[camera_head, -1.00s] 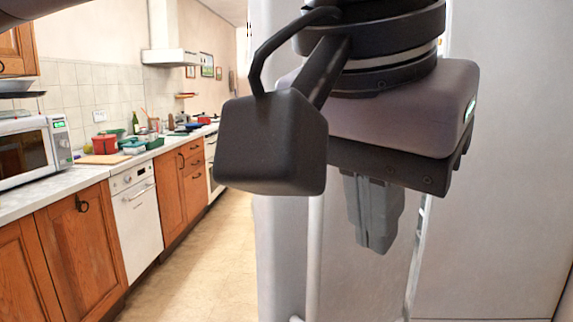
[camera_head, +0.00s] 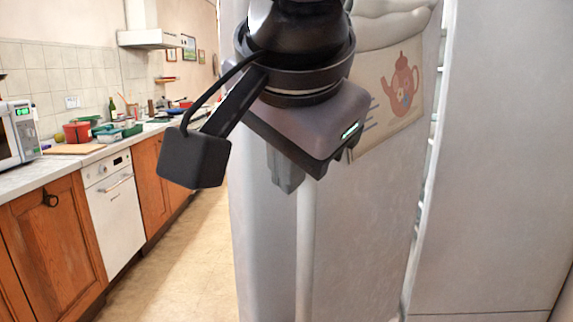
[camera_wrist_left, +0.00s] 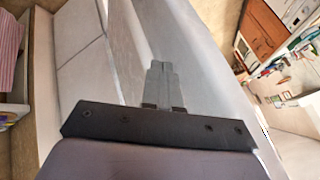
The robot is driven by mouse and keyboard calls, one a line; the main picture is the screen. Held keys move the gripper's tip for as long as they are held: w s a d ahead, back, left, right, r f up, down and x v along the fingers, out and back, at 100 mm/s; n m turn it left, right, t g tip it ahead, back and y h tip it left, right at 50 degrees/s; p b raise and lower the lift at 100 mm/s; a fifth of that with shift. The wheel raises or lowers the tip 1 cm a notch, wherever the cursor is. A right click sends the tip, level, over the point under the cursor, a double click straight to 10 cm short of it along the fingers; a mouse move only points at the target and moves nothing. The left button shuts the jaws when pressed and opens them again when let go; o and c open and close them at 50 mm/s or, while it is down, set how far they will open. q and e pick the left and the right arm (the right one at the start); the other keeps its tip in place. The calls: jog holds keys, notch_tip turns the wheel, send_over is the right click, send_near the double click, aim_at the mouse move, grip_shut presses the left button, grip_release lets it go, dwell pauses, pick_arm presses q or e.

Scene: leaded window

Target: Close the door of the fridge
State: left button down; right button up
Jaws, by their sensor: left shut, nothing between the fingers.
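The fridge (camera_head: 375,235) is a tall light-grey unit across the middle of the head view. Its door panel carries a teapot picture, and a vertical bar, apparently the handle (camera_head: 306,255), runs down it. A jagged pale strip runs down the panel's right edge; how far the door stands open I cannot tell. My left gripper (camera_head: 287,172) is shut and empty, fingers pointing down in front of the panel's left part. In the left wrist view my left gripper (camera_wrist_left: 160,68) lies over a pale fridge surface (camera_wrist_left: 190,45); contact is unclear. My right gripper is out of view.
A kitchen counter with wooden cabinets (camera_head: 50,235), a white dishwasher (camera_head: 115,210) and a microwave (camera_head: 18,135) lines the left side. The tan floor (camera_head: 180,265) between counter and fridge is clear. A plain grey surface (camera_head: 510,200) fills the right.

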aim_at(264, 183)
pick_arm(q)
jog(key=shift+w+a+f, duration=0.15)
jog(key=shift+w+a, duration=0.55)
jog(key=shift+w, duration=0.15)
jog(key=shift+w+a+f, duration=0.1)
jog(key=shift+w+a, duration=0.6)
jog(key=shift+w, duration=0.1)
jog(key=shift+w+a, duration=0.1)
jog(key=shift+a, duration=0.05)
